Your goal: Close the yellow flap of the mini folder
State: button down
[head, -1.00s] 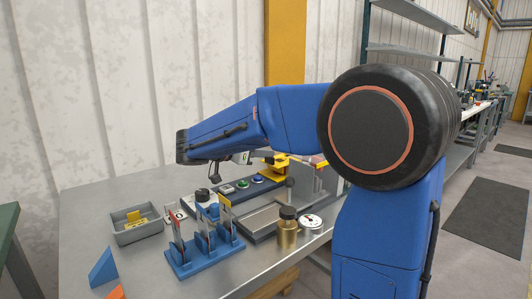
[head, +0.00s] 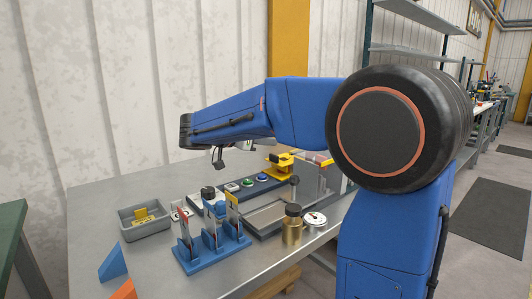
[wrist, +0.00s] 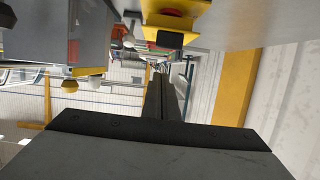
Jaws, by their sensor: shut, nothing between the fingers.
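The mini folder stands at the back right of the bench in the head view, partly hidden by my arm. Its yellow flap (head: 280,160) shows beside a grey block with a clear panel; I cannot tell its exact angle. In the wrist view a yellow part with a dark underside (wrist: 176,14) is at the top edge, above and apart from the fingers. My gripper (head: 219,158) hangs to the left of the yellow part in the head view, above the bench. In the wrist view my gripper (wrist: 160,85) is shut and empty.
A button strip (head: 247,183) lies below the gripper. A blue rack (head: 212,245) holds upright cards, with a brass jar (head: 292,228) and a round gauge (head: 315,220) to its right. A grey bin (head: 145,230) stands left. The bench's left rear is clear.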

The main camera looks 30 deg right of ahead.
jog(key=a+f, duration=0.1)
jog(key=a, duration=0.2)
jog(key=s+a+f, duration=0.1)
jog(key=a, duration=0.2)
jog(key=s+a+f, duration=0.1)
jog(key=a, duration=0.1)
jog(key=shift+a+f, duration=0.1)
jog(key=shift+a, duration=0.3)
dwell(0.5)
